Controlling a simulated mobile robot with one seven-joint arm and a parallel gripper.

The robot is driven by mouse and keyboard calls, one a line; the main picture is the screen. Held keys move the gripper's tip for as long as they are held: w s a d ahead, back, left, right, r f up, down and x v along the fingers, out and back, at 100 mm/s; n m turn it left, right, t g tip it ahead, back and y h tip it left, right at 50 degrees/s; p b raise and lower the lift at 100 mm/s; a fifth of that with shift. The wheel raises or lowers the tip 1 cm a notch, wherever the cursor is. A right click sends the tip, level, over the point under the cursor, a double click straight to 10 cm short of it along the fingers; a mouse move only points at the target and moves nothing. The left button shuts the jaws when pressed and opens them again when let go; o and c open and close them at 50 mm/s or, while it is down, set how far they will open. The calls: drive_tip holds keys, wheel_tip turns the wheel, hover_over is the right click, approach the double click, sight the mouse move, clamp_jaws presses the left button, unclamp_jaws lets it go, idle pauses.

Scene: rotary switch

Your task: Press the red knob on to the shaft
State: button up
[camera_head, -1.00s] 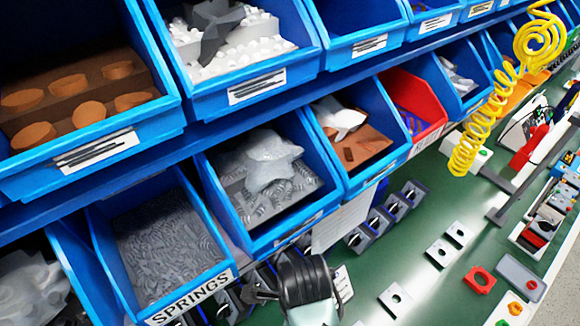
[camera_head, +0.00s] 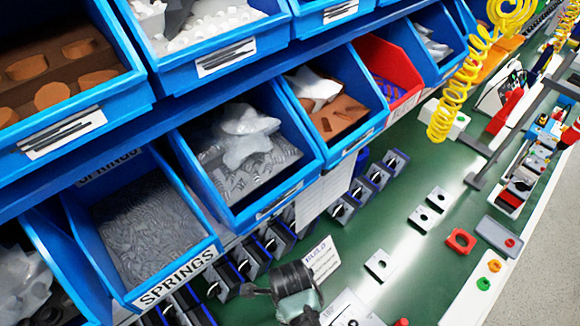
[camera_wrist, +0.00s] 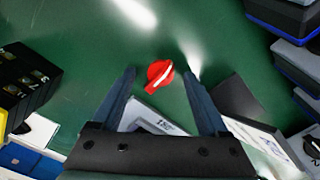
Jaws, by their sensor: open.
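A red knob (camera_wrist: 158,76) with a white pointer line lies on the green bench in the wrist view. My gripper (camera_wrist: 160,73) is open, with its two dark fingers spread to the left and right of the knob. The knob appears between and below the fingertips; I cannot tell how far below. Nothing is held. In the head view, my dark wrist (camera_head: 292,282) is at the bottom centre. A small red thing (camera_head: 402,322) at the bottom edge there may be the knob. I cannot make out the shaft in either view.
Blue bins (camera_head: 150,235) line the left, one labelled SPRINGS. Pale plates with holes (camera_head: 380,265), a red square part (camera_head: 460,241) and a grey box (camera_head: 500,236) lie on the bench. A printed card (camera_wrist: 262,142) lies near the right finger.

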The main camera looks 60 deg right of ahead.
clamp_jaws()
idle(0.3)
drive_tip(key=shift+r, duration=0.1)
